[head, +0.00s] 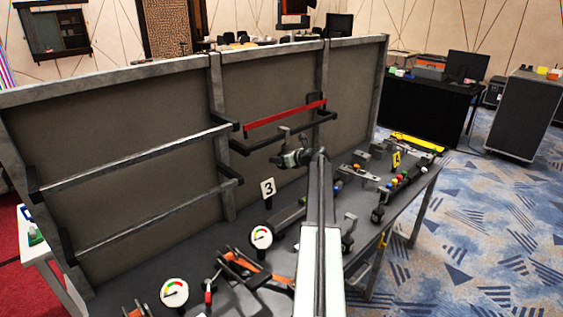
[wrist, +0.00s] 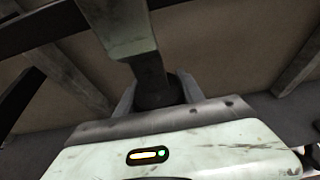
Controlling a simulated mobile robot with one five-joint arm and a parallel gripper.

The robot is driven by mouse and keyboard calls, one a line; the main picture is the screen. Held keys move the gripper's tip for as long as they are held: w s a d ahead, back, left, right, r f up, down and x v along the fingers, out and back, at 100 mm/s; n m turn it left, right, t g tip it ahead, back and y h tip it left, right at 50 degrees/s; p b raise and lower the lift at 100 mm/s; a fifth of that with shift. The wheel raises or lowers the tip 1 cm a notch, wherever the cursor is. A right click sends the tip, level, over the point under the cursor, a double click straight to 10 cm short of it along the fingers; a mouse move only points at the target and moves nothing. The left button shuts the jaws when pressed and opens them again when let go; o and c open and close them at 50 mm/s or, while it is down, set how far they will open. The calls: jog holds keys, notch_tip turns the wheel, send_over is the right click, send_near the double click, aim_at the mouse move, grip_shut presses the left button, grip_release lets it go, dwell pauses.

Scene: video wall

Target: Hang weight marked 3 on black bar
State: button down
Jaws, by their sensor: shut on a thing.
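My gripper (head: 297,157) is in front of the board, close to the lower black bar (head: 262,144) on its middle panel. It is shut on a dark grey metal piece with a hook-like upper part, likely the weight (wrist: 155,92); no number shows on it. In the wrist view the piece is between my fingers (wrist: 157,96) and its long arm rises toward the camera's top edge. In the head view a grey hook end shows by the black bar; I cannot tell whether it touches the bar.
A red bar (head: 285,116) is above the black bar. Grey bars (head: 135,160) cross the left panel. Coloured knobs (head: 400,178) are to the right.

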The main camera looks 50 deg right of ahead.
jog(key=shift+w+f+b, duration=0.85)
jog(key=shift+f+b, duration=0.3)
jog(key=shift+b, duration=0.1)
jog(key=c, duration=0.6)
grip_release()
jog(key=shift+s, duration=0.1)
jog(key=shift+c, duration=0.2)
